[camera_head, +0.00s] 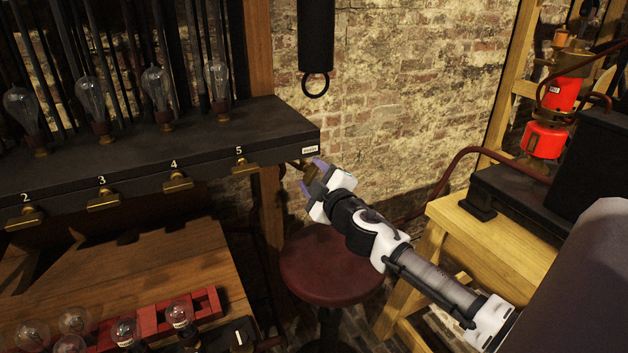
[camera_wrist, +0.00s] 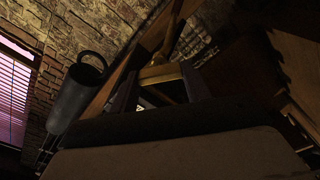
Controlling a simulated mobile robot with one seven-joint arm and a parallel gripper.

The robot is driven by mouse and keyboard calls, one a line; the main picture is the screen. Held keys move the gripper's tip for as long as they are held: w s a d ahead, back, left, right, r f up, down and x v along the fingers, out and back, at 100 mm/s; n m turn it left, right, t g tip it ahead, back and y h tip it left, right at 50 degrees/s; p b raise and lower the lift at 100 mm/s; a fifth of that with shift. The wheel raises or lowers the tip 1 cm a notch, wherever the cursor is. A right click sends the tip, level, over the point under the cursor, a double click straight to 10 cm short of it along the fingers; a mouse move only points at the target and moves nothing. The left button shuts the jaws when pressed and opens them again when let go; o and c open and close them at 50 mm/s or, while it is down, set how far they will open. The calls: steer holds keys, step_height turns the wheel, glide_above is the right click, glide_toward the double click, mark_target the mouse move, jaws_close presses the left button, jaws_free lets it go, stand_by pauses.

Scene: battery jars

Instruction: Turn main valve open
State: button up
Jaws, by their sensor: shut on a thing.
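The main valve (camera_wrist: 160,74) is a brass handle at the right end of the dark shelf. In the head view it is mostly hidden by my fingers, under a small white label (camera_head: 310,149). My gripper (camera_head: 314,181) reaches it from the lower right with its purple fingers closed on it. In the wrist view my gripper (camera_wrist: 160,90) has one finger on each side of the brass handle. That view is dark, and the valve's exact angle is hard to tell.
Numbered brass valves, such as valve 5 (camera_head: 238,168), line the dark shelf front (camera_head: 250,135), with glass bulbs above. A round red stool (camera_head: 330,268) stands below my arm. A wooden bench (camera_head: 490,235) is at right. A black cylinder (camera_head: 316,40) with a ring hangs by the brick wall.

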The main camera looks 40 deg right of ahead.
steer(key=n+b, duration=0.1)
steer(key=n, duration=0.2)
steer(key=shift+n, duration=0.4)
steer(key=shift+n+b, duration=0.5)
steer(key=shift+n, duration=1)
steer(key=o, duration=1)
steer(key=shift+f, duration=0.1)
